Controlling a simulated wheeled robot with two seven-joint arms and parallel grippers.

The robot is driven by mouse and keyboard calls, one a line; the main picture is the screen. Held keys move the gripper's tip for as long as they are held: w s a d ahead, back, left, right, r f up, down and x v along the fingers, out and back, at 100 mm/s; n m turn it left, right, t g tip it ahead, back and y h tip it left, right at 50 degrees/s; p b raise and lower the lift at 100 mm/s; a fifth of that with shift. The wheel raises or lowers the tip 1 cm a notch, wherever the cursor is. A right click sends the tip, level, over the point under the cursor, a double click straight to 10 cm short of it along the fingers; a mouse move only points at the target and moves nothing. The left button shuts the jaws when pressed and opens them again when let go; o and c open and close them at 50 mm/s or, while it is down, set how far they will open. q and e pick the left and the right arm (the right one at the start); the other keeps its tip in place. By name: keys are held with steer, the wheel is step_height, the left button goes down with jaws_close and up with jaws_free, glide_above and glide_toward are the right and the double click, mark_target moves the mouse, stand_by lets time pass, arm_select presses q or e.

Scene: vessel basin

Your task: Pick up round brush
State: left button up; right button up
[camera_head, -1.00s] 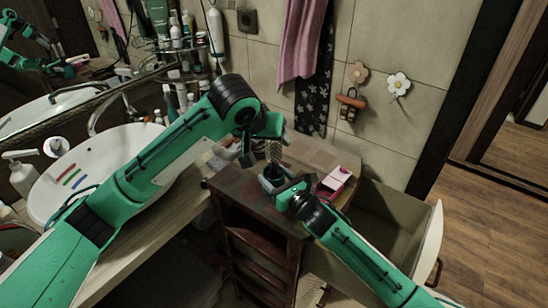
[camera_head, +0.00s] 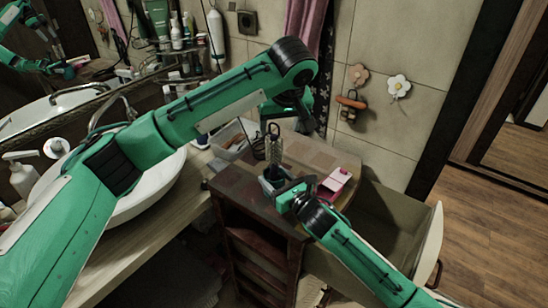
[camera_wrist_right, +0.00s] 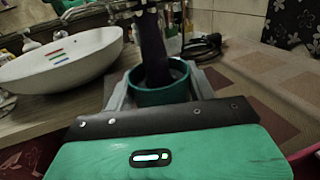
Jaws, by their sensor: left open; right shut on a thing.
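The round brush (camera_head: 274,148) stands upright, bristle end up, in a small cup (camera_head: 267,187) above the cabinet top. In the right wrist view its dark handle (camera_wrist_right: 153,50) goes down into the green cup (camera_wrist_right: 160,93). My right gripper (camera_head: 284,190) is shut on the cup, with a finger on each side. My left gripper (camera_head: 286,116) is open, behind and just above the brush and apart from it. Its fingertips are partly hidden by its own wrist.
A pink and white item (camera_head: 335,180) lies on the cabinet top (camera_head: 232,182), right of the cup. An open drawer (camera_head: 395,225) sticks out at the right. A basket (camera_head: 230,140) stands behind, near the sink (camera_head: 150,190). The wall is close behind.

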mark_target(275, 138)
arm_select(q)
steer(key=x, duration=0.4)
steer(key=a+x, duration=0.1)
steer(key=x, duration=0.1)
steer(key=shift+f, duration=0.15)
steer(key=shift+d, duration=0.1)
steer(key=shift+c, duration=0.5)
steer(key=c, duration=1.3)
steer(key=shift+o, duration=0.2)
step_height(275, 138, up, 10)
steer(key=shift+r, duration=0.1)
arm_select(e)
steer(key=o, duration=1.1)
steer(key=shift+c, duration=0.2)
steer(key=shift+s+d, duration=0.1)
